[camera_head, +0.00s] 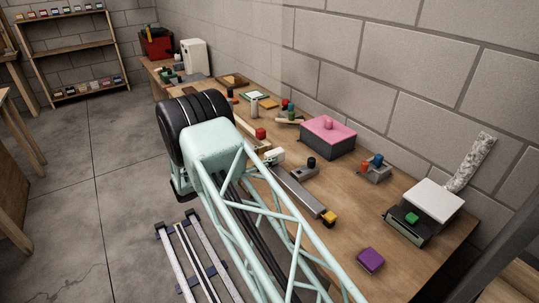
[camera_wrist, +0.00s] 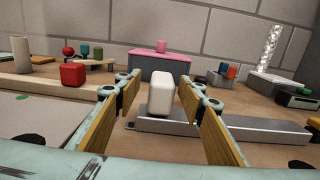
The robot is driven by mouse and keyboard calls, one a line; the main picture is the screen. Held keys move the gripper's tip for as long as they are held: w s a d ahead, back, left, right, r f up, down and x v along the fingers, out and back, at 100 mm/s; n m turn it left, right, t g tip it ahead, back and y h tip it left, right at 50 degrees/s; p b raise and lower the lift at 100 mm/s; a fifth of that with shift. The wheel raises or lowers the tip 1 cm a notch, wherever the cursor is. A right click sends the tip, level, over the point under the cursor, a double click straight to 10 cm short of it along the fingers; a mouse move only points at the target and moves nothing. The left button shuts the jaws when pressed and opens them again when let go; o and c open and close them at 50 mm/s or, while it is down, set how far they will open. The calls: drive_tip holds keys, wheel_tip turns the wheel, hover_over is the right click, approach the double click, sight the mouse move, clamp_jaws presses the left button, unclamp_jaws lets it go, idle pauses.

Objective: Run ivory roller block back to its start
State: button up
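The ivory roller block (camera_wrist: 161,97) stands upright at the left part of a grey metal rail (camera_wrist: 225,132) in the wrist view. My gripper (camera_wrist: 164,86) is open, with one finger on each side of the block and a visible gap to both; I cannot tell how deep the block lies between the fingers. In the head view the ivory block (camera_head: 275,157) shows at the far end of the grey rail (camera_head: 299,189), beside my arm. A yellow and black piece (camera_head: 329,217) sits at the rail's near end. My gripper's fingers are hidden there.
A red block (camera_wrist: 73,74) stands left of my gripper. A pink-topped box (camera_head: 328,135) is at the wall. A black-knobbed grey piece (camera_head: 311,163) lies beside the rail. A purple block (camera_head: 370,260) and a white-topped device (camera_head: 425,207) are to the right.

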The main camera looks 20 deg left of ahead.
drive_tip(key=v, duration=0.9)
drive_tip(key=shift+s+a, duration=0.25)
drive_tip(key=shift+a, duration=0.05)
idle(0.3)
